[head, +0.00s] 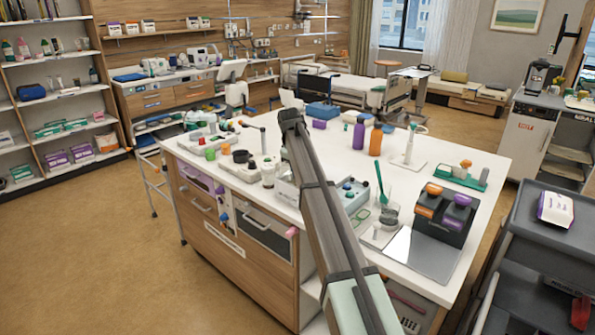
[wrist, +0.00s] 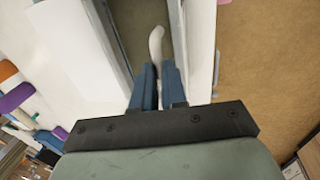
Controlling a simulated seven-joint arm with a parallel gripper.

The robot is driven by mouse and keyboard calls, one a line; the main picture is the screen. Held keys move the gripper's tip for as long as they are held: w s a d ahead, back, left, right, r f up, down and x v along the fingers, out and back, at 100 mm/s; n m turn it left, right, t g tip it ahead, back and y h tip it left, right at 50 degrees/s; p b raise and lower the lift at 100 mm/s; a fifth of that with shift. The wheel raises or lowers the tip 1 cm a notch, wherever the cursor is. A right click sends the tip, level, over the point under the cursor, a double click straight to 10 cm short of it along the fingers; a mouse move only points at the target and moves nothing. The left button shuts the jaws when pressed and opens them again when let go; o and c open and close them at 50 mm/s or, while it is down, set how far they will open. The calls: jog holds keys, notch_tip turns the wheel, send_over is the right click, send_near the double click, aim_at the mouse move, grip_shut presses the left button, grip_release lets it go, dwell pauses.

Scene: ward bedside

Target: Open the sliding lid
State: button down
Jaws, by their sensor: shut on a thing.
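In the wrist view my gripper (wrist: 156,70) has its blue fingers close together on a pale, curved, handle-like piece (wrist: 156,42), whose upper end sticks out beyond the fingertips. The piece stands over a dull olive-grey panel (wrist: 133,25) between two pale raised edges. This panel looks like the sliding lid, but its full outline is cut off by the frame and my gripper. I cannot tell whether it is open. In the head view my arm crosses the counter, and my fingers and the held piece are hidden.
The white counter (head: 470,158) holds a grey-blue box (head: 352,190), a purple bottle (head: 358,133), an orange bottle (head: 376,141) and a dark block with coloured tops (head: 441,223). Brown floor (wrist: 270,60) lies beyond the panel's right edge. A dark cart (head: 540,225) stands at the right.

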jog(key=w+d, duration=0.6)
jog(key=w, duration=0.1)
jog(key=shift+d, duration=0.2)
jog(key=shift+w+d, duration=0.2)
jog(key=shift+d, duration=0.2)
jog(key=c, duration=1.2)
grip_release()
jog(key=shift+s, duration=0.1)
jog(key=shift+o, duration=0.2)
notch_tip(320, 180, up, 14)
jog(key=s+a, duration=0.2)
jog(key=shift+f, duration=0.2)
jog(key=shift+f, duration=0.1)
